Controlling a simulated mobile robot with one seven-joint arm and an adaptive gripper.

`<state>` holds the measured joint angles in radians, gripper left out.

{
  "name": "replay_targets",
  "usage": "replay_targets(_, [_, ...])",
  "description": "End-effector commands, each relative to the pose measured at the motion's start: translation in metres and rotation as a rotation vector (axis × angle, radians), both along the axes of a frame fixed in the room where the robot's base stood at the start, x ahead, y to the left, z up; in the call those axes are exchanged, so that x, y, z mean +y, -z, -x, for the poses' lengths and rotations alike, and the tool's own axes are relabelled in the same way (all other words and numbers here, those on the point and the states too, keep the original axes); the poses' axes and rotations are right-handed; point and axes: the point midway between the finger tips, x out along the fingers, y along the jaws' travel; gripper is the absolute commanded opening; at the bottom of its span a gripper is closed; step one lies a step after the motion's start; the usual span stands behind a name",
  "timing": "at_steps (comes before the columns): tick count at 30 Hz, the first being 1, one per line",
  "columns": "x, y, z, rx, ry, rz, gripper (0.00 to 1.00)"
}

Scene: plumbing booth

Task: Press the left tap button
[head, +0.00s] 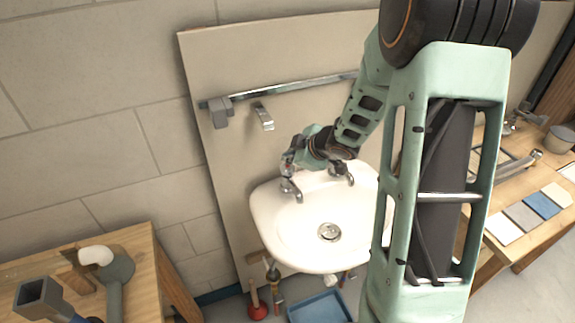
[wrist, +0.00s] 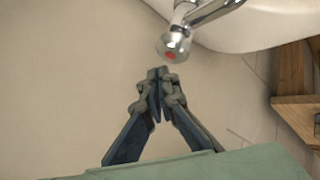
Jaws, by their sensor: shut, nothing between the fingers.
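The white sink (head: 310,232) hangs on the board with two chrome taps. The left tap (head: 291,190) stands at its back left, and the right tap (head: 342,172) is partly hidden by my arm. My gripper (head: 288,163) is at the top of the left tap in the head view, its fingers small and hard to make out. In the wrist view my gripper (wrist: 158,74) is shut and empty. Its tips are just below a chrome tap button (wrist: 172,46) with a red dot, close to it. I cannot tell whether they touch.
A metal rail (head: 300,88) with a grey holder and a spout-like fitting (head: 263,116) runs above the sink. A wooden bench (head: 140,262) with tools stands left. Another table (head: 525,232) with coloured tiles stands right. A blue tray (head: 320,307) and red plunger (head: 257,308) are below.

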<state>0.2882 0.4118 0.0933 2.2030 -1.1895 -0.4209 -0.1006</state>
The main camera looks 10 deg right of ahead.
Motion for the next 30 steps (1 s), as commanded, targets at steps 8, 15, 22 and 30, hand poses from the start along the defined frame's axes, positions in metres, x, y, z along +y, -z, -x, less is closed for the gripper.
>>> replay_targets(8, [0.0, -0.032, 0.0, 0.0, 0.001, -0.001, 0.0])
replay_targets(15, [0.0, -0.048, 0.0, 0.0, 0.001, -0.001, 0.0])
replay_targets(22, [0.0, -0.046, 0.0, 0.0, 0.0, 0.0, 0.0])
replay_targets(30, [0.0, -0.046, 0.0, 0.0, 0.0, 0.0, 0.0])
